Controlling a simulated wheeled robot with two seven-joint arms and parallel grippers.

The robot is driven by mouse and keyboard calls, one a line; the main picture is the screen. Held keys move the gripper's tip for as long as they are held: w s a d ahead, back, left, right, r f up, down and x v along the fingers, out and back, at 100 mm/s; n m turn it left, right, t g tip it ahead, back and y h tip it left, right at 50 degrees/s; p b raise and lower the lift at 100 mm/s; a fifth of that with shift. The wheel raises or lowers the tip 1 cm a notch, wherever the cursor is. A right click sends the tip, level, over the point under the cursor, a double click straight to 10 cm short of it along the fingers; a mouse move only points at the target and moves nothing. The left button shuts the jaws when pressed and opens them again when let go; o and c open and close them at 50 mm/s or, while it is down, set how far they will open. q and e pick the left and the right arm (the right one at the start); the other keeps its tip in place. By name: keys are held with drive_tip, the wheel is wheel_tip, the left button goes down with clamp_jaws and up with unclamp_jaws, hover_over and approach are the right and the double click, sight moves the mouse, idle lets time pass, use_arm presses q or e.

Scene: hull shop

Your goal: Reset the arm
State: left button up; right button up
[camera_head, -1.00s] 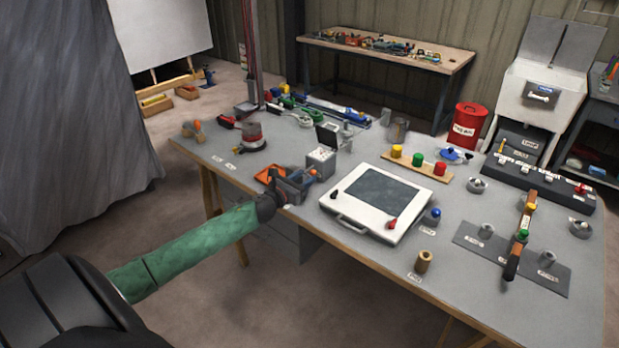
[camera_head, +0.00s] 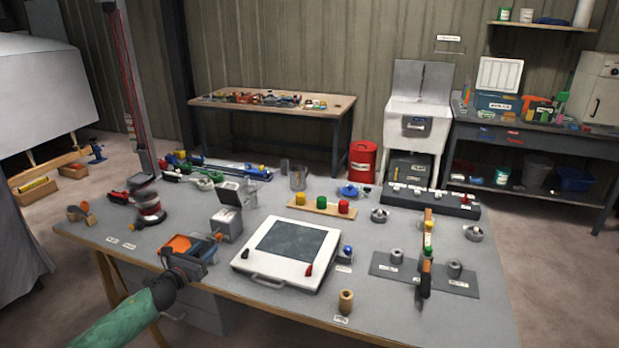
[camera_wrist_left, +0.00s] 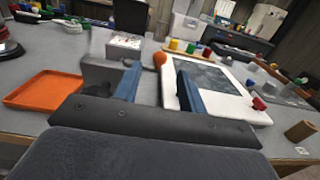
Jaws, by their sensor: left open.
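My left gripper (camera_head: 194,260) is open at the front left edge of the workbench (camera_head: 390,311). Its arm, in a green sleeve, comes in from the lower left of the head view. In the left wrist view the two blue fingers (camera_wrist_left: 155,82) stand apart with nothing held between them. An orange tray (camera_wrist_left: 43,91) lies left of the fingers on the bench. A grey box with an open lid (camera_head: 227,222) stands just beyond the gripper. My right gripper is not in view.
A white panel with a dark screen (camera_head: 286,250) lies right of the gripper. Coloured pegs (camera_head: 322,205) stand behind it, and a wooden cylinder (camera_head: 346,301) is at the front. A red sander-like tool (camera_head: 149,208) is on the left. The floor in front of the bench looks clear.

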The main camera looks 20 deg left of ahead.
use_arm(q)
drive_tip(key=s+d+f+n+g+y, duration=0.35)
drive_tip(key=s+d+f+n, duration=0.4)
drive_tip(key=s+n, duration=0.35)
drive_tip(key=s+d+f+n+g+y, duration=0.2)
drive_tip(key=s+d+f+n+g, duration=0.3)
drive_tip(key=s+d+n, duration=0.55)
drive_tip(key=s+d+f+n+g+h, duration=0.1)
drive_tip(key=s+d+n+g+h, duration=0.15)
drive_tip(key=s+d+n, duration=0.55)
drive_tip(key=s+d+f+n+g+h, duration=0.1)
drive_tip(key=s+d+n+g+h, duration=0.15)
drive_tip(key=s+d+n, duration=0.55)
drive_tip(key=s+f+m+g, duration=0.1)
drive_tip(key=s+f, duration=0.2)
drive_tip(key=f, duration=1.7)
drive_tip(key=s+f+m+g, duration=0.1)
drive_tip(key=s+f, duration=0.3)
drive_tip(key=f, duration=1.6)
drive_tip(key=shift+f+g, duration=0.25)
drive_tip(key=shift+g, duration=0.3)
drive_tip(key=shift+d+m+y, duration=0.1)
drive_tip(key=shift+m+y, duration=0.15)
drive_tip(key=shift+c, duration=0.5)
drive_tip(key=shift+w+d, duration=0.1)
